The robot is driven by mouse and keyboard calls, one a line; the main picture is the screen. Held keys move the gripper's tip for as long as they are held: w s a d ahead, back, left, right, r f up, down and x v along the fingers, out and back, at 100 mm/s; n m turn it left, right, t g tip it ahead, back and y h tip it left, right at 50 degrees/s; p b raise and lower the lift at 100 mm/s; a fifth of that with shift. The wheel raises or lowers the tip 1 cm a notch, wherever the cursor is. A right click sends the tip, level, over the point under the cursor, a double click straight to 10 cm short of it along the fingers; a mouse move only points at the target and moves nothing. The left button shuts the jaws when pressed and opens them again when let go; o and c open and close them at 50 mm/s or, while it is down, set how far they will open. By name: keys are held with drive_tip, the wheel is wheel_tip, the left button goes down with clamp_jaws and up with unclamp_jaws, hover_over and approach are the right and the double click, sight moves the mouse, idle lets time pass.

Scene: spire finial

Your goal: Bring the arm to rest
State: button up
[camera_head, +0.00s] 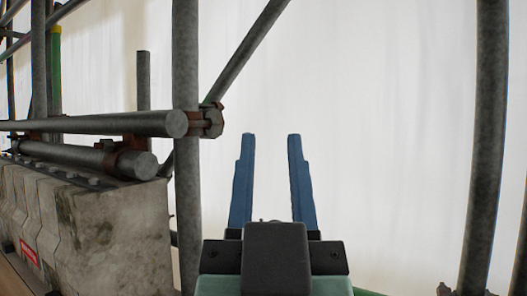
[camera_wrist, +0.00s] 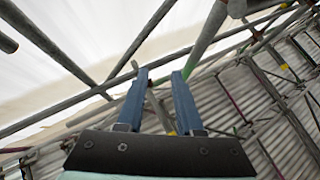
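My gripper (camera_head: 271,150) is at the lower middle of the head view, with its two blue fingers pointing up and spread apart. It is open, and nothing shows between the fingertips there but the pale sheeting behind. The gripper also shows in the wrist view (camera_wrist: 159,78), fingers apart, with scaffold tubes seen beyond them. It does not appear to hold anything. Most of the arm behind the gripper is hidden in the head view.
A thick upright scaffold pole (camera_head: 186,150) stands left of my gripper, with a coupler (camera_head: 207,122) on it. Another pole (camera_head: 487,150) stands at the right. A stained stone block (camera_head: 110,235) is at lower left, with horizontal tubes (camera_head: 90,125) above it. White sheeting (camera_head: 380,120) hangs behind.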

drive_tip(key=shift+t, duration=0.9)
drive_tip(key=s+r, duration=0.3)
drive_tip(key=shift+s+a+r, duration=0.3)
drive_tip(key=shift+s+a, duration=0.05)
drive_tip(key=shift+s, duration=0.05)
wheel_tip(320, 180, up, 19)
drive_tip(key=p, duration=1.9)
drive_tip(key=shift+f, duration=0.1)
